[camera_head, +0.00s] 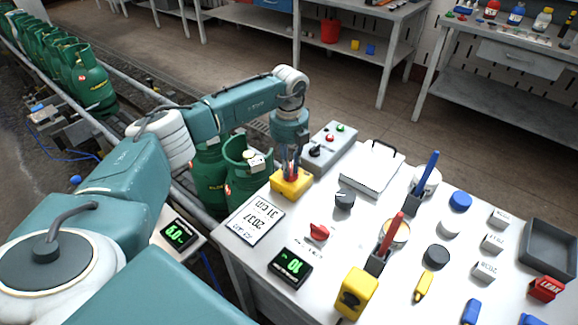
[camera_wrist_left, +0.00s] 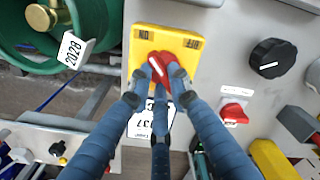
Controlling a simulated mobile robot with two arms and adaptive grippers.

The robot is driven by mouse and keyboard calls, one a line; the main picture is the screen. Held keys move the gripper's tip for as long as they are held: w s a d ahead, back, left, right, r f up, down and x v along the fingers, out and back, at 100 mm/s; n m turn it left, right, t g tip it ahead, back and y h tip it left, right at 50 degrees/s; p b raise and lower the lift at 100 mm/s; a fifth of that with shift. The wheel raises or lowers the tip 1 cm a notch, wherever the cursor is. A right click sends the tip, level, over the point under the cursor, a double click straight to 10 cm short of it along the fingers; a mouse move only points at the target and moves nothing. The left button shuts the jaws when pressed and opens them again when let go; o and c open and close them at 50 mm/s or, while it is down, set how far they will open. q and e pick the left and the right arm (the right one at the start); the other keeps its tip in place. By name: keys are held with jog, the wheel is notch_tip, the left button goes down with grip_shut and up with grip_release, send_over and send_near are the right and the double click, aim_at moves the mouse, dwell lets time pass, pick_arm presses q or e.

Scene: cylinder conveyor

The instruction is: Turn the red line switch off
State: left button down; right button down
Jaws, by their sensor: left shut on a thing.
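The red line switch is a red knob (camera_wrist_left: 161,63) on a yellow plate (camera_wrist_left: 191,45) marked ON and OFF, at the table's back left edge. The knob's white mark leans toward the ON side in the left wrist view. My left gripper (camera_wrist_left: 160,88) points down with its blue fingers closed around the knob and hides part of it. My right gripper is in neither view.
A grey control box (camera_head: 332,143) with buttons stands just behind the switch. A black dial (camera_head: 345,198) and a smaller red knob (camera_head: 319,232) are to its right. Green gas cylinders (camera_head: 246,168) stand close on its left. Tools and stamps fill the table's right side.

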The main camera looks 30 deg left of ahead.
pick_arm(q)
jog(key=m+b, duration=0.1)
jog(key=m, duration=0.3)
jog(key=shift+w, duration=0.15)
jog(key=m+b, duration=0.1)
jog(key=m, duration=0.3)
jog(key=shift+w+b, duration=0.1)
jog(key=shift+b, duration=0.3)
jog(key=m+b, duration=0.1)
jog(key=m, duration=0.4)
jog(key=shift+w, duration=0.1)
jog(key=shift+w+m+b, duration=0.1)
jog(key=shift+m+b, duration=0.3)
jog(key=shift+m, duration=1.7)
jog(key=shift+r, duration=0.1)
jog(key=c, duration=1.6)
grip_release()
